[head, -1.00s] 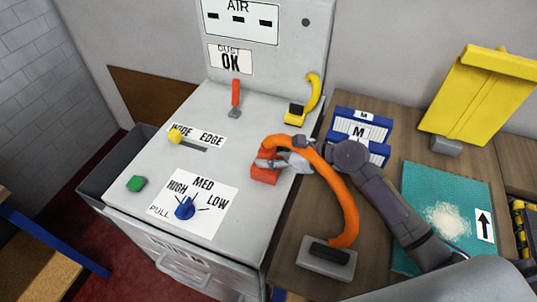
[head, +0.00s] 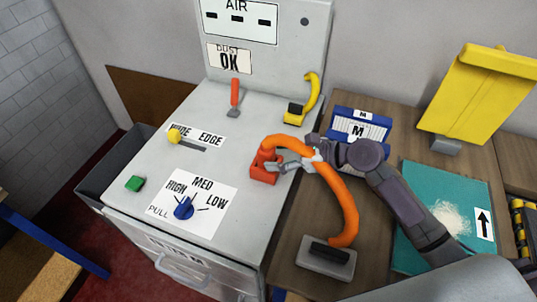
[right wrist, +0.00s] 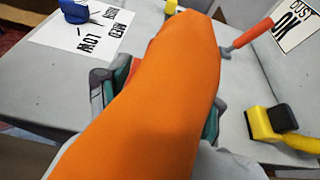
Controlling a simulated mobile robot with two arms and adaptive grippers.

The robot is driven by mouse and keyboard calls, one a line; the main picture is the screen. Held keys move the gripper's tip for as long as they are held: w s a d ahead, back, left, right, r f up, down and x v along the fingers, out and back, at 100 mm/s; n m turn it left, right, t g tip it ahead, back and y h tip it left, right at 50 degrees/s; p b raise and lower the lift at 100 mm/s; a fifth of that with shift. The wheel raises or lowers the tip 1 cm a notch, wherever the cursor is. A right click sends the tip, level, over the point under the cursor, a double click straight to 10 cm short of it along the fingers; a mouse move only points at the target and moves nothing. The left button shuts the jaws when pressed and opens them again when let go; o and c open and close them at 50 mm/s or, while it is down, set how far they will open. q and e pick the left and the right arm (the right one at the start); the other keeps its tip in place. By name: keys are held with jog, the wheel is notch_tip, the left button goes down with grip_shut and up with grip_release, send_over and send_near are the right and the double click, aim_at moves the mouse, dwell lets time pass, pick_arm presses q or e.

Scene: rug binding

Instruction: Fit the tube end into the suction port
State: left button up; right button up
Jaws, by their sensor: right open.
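The orange tube (head: 343,190) arcs from a grey block on the bench to the red port (head: 263,177) on the machine top. Its far end meets the red port; I cannot tell how deeply it sits. My right gripper (head: 281,165) is open at the tube's upper bend, close beside the red port. My left gripper is not in view.
The grey block (head: 326,270) with a black top stands at the bench's front edge. A yellow curved part (head: 311,90) stands behind the port. A lever (head: 235,92), yellow knob (head: 174,136) and blue dial (head: 184,208) occupy the machine top. A teal mat (head: 420,185) lies right.

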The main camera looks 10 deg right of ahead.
jog(key=v, duration=0.9)
jog(key=shift+b, duration=0.3)
jog(key=shift+a, duration=0.1)
